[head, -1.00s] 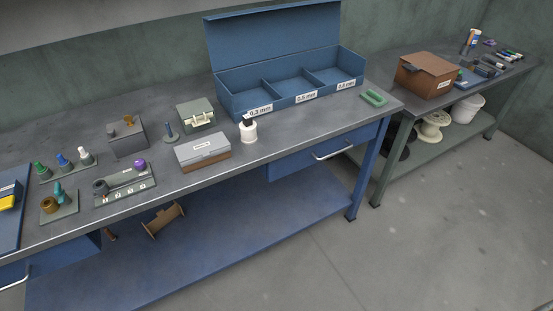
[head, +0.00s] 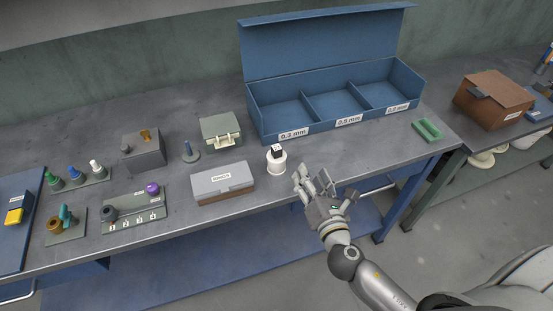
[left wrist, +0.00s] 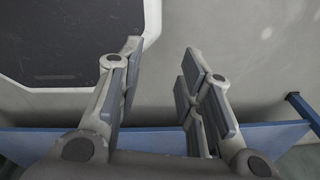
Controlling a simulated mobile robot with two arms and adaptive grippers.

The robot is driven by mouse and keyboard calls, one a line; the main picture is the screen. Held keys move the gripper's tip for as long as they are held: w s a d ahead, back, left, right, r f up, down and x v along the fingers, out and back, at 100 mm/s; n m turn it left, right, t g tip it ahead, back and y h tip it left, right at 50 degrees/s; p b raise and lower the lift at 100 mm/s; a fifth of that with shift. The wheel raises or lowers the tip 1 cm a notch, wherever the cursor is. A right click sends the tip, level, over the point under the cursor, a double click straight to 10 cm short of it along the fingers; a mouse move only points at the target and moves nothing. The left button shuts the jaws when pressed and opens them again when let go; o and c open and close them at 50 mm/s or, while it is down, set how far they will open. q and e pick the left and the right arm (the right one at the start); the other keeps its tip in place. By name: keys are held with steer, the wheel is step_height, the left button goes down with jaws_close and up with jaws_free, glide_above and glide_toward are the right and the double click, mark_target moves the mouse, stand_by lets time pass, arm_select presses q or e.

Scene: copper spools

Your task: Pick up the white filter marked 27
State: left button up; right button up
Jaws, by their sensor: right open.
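A small white piece (head: 95,167) stands upright on a grey holder plate at the left of the bench, beside a blue and a green one. It may be the white filter; no 27 is readable at this size. My right gripper (head: 313,181) is open and empty in the head view, over the bench's front edge, far to the right of the white piece. My left gripper (left wrist: 160,55) shows only in the left wrist view. Its fingers are spread with nothing between them, over floor near a blue edge.
A grey-lidded box (head: 223,182), a slotted plate with a purple knob (head: 152,188) and a blue three-compartment bin (head: 318,132) also stand on the bench. A green piece (head: 428,130) lies at right.

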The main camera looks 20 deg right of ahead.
mark_target(279, 151)
steer(key=a+n+y, duration=0.1)
steer(key=n, duration=0.1)
steer(key=w+a+r+n+y, duration=0.1)
steer(key=a+n, duration=0.1)
steer(key=n, duration=0.1)
steer(key=a+n+y, duration=0.1)
steer(key=n, duration=0.2)
steer(key=shift+w+a+r+t+y, duration=0.15)
steer(key=shift+r+t+y, duration=0.15)
steer(key=shift+r+t, duration=0.1)
steer(key=shift+n, duration=0.3)
steer(key=w, duration=0.1)
steer(key=w+p, duration=0.1)
steer(key=w, duration=0.2)
steer(key=shift+w+a+f, duration=0.1)
steer(key=shift+w+a, duration=0.15)
steer(key=shift+a, duration=0.05)
steer(key=w, duration=0.1)
steer(key=w+p, duration=0.1)
steer(key=w, duration=0.3)
steer(key=shift+a, duration=0.25)
steer(key=shift+w+a+f, duration=0.1)
steer(key=shift+w, duration=0.35)
arm_select(q)
steer(key=shift+w+d+r, duration=0.15)
steer(key=shift+w+r, duration=0.15)
steer(key=shift+r, duration=0.3)
steer(key=shift+w+d+r, duration=0.15)
steer(key=shift+w+r, duration=0.15)
steer(key=shift+r, duration=0.3)
